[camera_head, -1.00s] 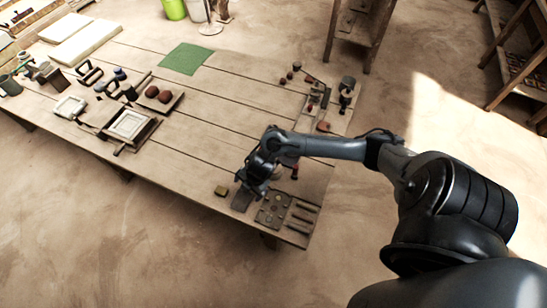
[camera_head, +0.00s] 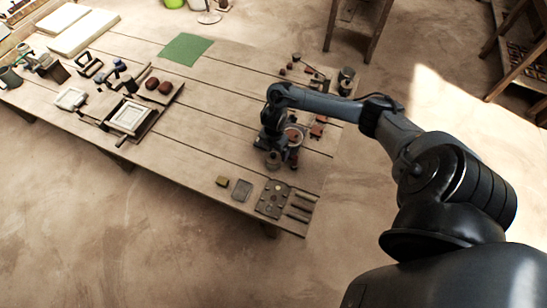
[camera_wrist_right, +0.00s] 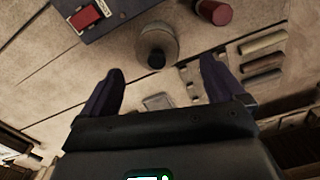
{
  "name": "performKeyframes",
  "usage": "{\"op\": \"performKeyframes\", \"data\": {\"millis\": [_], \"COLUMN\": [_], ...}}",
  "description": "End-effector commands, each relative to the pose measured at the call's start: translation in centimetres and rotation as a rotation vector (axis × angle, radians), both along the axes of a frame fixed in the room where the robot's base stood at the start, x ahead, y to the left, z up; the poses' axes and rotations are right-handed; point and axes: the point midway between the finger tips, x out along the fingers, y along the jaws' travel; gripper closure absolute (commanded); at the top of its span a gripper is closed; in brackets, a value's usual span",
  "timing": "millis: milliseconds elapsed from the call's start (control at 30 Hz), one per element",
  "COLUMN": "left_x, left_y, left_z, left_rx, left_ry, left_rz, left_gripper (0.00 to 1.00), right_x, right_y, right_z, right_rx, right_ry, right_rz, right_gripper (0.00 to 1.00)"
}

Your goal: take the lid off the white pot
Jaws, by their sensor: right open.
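In the right wrist view a round, pale grey-beige pot (camera_wrist_right: 172,36) stands on the table, seen from above. My left gripper is not in view.
A red cylinder (camera_wrist_right: 214,12) stands close beside the pot, and a dark box with a red top (camera_wrist_right: 88,18) is at the upper left. A tool plate (camera_head: 272,199), bars and a small yellowish block (camera_head: 222,182) lie near the front edge.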

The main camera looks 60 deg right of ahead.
Motion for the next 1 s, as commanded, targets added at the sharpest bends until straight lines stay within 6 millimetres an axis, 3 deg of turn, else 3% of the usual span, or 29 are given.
{"op": "performKeyframes", "data": {"millis": [300,667,1000], "left_x": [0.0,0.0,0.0], "left_y": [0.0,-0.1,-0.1], "left_z": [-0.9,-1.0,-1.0], "left_rx": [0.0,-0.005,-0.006], "left_ry": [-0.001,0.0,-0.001], "left_rz": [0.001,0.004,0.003], "left_gripper": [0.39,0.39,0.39], "right_x": [0.4,0.4,0.4], "right_y": [-0.3,-0.3,-0.3], "right_z": [-4.0,-4.6,-4.6], "right_rx": [0.002,0.0,0.0], "right_ry": [0.001,0.0,0.0], "right_rz": [-0.003,-0.001,-0.001], "right_gripper": [0.04,0.04,0.57]}}
